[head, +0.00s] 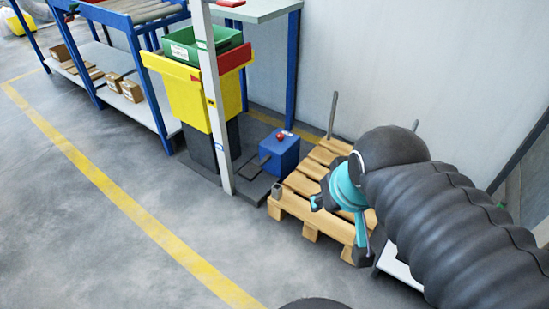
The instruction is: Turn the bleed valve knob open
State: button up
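A small red knob (280,136) sits on top of a blue box (279,155), which stands on a dark base beside a grey post. I take this to be the bleed valve knob; its turn position is too small to read. My gripper (338,228), teal with dark tips, is to the right of and nearer than the blue box, in front of the wooden pallet in the picture. Its two fingers are spread apart with nothing visible between them. It is clear of the knob.
A wooden pallet (290,208) with upright grey posts lies right of the blue box. A yellow bin (192,95) with a green crate (203,45) stands left, behind the grey post (212,100). A blue-framed conveyor rack is farther left. The floor at left front is clear.

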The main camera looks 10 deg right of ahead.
aim_at(280, 136)
jog(key=u, duration=1.4)
jog(key=i, duration=1.95)
jog(key=z, duration=2.85)
jog(key=i, duration=0.5)
jog(key=z, duration=0.05)
